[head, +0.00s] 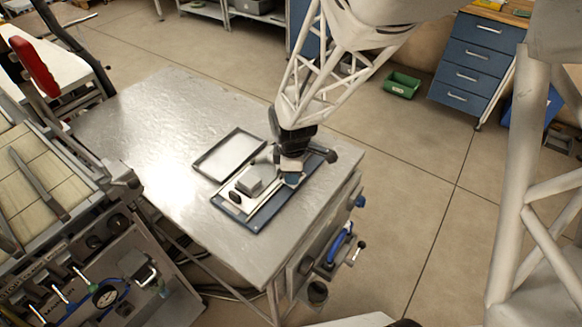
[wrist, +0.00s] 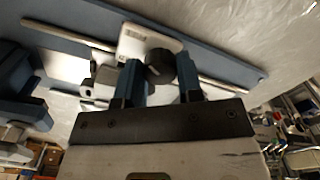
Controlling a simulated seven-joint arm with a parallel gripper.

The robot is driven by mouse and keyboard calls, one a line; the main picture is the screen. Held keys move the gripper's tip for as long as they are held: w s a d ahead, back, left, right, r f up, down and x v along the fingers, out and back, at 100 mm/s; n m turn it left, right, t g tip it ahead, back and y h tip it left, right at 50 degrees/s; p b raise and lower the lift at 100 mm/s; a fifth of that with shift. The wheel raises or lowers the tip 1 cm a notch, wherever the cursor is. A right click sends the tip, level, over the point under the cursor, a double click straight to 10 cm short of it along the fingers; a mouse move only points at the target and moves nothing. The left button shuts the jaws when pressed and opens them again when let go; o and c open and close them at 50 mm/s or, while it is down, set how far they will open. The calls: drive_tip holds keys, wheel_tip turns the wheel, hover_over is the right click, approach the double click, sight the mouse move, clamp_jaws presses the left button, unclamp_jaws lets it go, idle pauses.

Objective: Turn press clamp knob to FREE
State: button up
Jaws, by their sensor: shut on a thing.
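The press is a low device with a dark blue base (head: 250,223), lying on the metal table. Its blue base (wrist: 225,62) and pale metal rail also show in the wrist view. A black round knob (wrist: 161,64) sits on a white plate (wrist: 139,38) of the press. My gripper (wrist: 160,78) has its two blue fingers on either side of this knob and is shut on it. In the head view my gripper (head: 291,178) is at the press's right part and hides the knob. No marking such as FREE can be read.
An empty shallow tray (head: 203,175) lies left of the press. The metal table (head: 150,115) is clear farther left. A machine with gauges and levers (head: 105,295) stands at the lower left. Blue drawers (head: 470,75) and a green bin (head: 402,84) are behind.

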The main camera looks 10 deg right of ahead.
drive_tip(key=shift+n, duration=0.6)
drive_tip(key=o, duration=0.9)
drive_tip(key=shift+r, duration=0.1)
drive_tip(key=shift+r, duration=3.85)
